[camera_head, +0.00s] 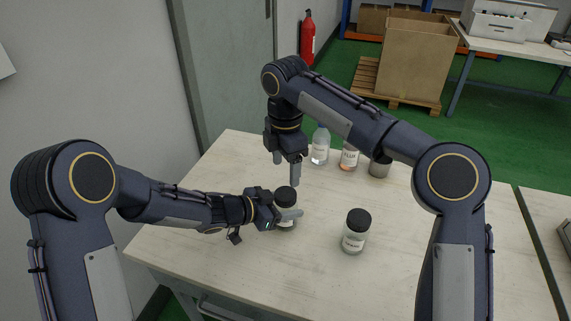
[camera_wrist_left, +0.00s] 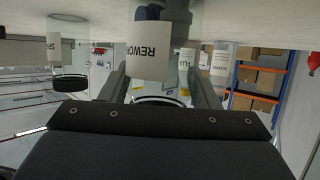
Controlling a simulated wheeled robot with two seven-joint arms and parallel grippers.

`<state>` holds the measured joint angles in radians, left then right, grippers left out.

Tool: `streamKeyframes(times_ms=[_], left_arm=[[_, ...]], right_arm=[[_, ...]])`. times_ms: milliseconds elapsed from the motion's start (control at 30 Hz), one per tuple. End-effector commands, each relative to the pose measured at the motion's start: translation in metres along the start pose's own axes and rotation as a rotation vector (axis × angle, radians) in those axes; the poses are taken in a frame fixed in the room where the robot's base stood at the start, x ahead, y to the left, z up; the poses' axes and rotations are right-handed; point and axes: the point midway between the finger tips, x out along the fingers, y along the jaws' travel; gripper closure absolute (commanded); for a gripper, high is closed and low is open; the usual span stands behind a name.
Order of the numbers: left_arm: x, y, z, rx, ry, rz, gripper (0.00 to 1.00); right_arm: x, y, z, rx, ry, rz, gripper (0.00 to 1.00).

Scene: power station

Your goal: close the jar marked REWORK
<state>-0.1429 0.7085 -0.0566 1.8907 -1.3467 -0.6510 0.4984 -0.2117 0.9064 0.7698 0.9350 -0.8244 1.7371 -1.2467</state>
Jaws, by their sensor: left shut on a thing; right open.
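A clear jar (camera_head: 285,224) with a black lid (camera_head: 286,195) on top stands upright on the table. My left gripper (camera_head: 287,217) is shut around its body from the left. In the left wrist view, which is upside down, the label reading REWORK (camera_wrist_left: 149,53) shows between the left gripper's fingers (camera_wrist_left: 160,85). I cannot tell whether the lid is screwed tight. My right gripper (camera_head: 286,175) is open and empty, pointing down just above and behind the lid. A second black-lidded jar (camera_head: 355,232) stands to the right, its label starting SP in the wrist view (camera_wrist_left: 53,46).
A clear bottle (camera_head: 320,146), a labelled bottle (camera_head: 348,158) and a metal cup (camera_head: 380,167) stand at the back of the pale table (camera_head: 190,240). The table's left part and front are clear. My right arm spans above the back objects.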

Motion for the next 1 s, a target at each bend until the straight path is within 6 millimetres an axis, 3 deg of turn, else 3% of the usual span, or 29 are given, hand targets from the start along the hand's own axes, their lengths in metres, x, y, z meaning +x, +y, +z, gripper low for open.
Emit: streamKeyframes(times_ms=[267,700,1000], left_arm=[[0.000,0.000,0.000,0.000,0.000,0.000,1.00],[0.000,0.000,0.000,0.000,0.000,0.000,1.00],[0.000,0.000,0.000,0.000,0.000,0.000,1.00]], right_arm=[[0.005,0.000,0.000,0.002,0.000,0.000,0.32],[0.066,0.000,0.000,0.004,0.001,-0.002,0.32],[0.080,0.000,0.000,0.004,0.001,0.002,0.32]])
